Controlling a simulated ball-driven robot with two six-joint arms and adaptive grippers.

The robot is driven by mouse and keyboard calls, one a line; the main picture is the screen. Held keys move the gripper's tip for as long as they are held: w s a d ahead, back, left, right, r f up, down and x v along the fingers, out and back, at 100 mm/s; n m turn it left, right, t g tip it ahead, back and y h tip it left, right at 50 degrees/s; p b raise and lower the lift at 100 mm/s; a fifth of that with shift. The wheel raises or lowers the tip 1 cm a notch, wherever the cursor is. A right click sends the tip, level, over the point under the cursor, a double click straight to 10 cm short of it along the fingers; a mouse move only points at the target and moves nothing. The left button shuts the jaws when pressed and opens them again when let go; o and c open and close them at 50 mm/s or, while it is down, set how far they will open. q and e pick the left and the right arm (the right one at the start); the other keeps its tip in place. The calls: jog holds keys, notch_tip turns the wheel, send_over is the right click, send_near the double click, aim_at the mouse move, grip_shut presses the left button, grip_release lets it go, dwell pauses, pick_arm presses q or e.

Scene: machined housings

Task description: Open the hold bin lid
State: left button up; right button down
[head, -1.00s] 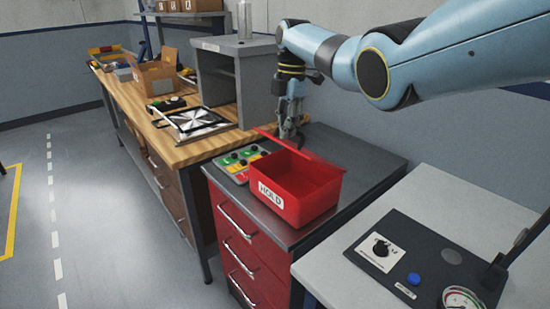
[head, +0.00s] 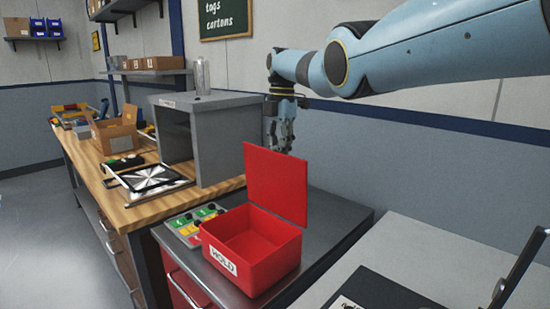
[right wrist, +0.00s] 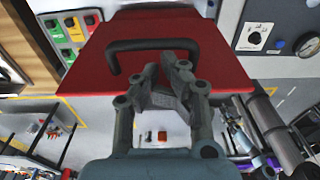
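The red hold bin (head: 250,265), with a white HOLD label, stands on the grey cabinet top with its inside visible and empty. Its red lid (head: 276,185) stands about upright along the bin's far edge. My right gripper (head: 280,148) is behind the lid, its fingertips partly hidden by the lid's top edge. In the right wrist view, the lid's outer face (right wrist: 85,75) carries a black handle (right wrist: 140,45). The gripper's fingertips (right wrist: 165,70) are close together just beside the handle, with nothing visible between them; contact with the lid is unclear. My left gripper is out of view.
A button panel (head: 195,222) sits left of the bin. A grey open-fronted box (head: 210,140) and a cardboard box (head: 115,132) stand on the wooden bench. A dark instrument panel (head: 385,290) is at lower right. The cabinet top right of the bin is clear.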

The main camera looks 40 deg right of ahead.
jog(key=shift+w+d+b, duration=0.1)
jog(key=shift+d+b, duration=0.25)
jog(key=shift+d, duration=0.25)
notch_tip(320, 180, up, 7)
jog(key=shift+d+r, duration=0.2)
jog(key=shift+d, duration=0.1)
jog(key=shift+w, duration=0.1)
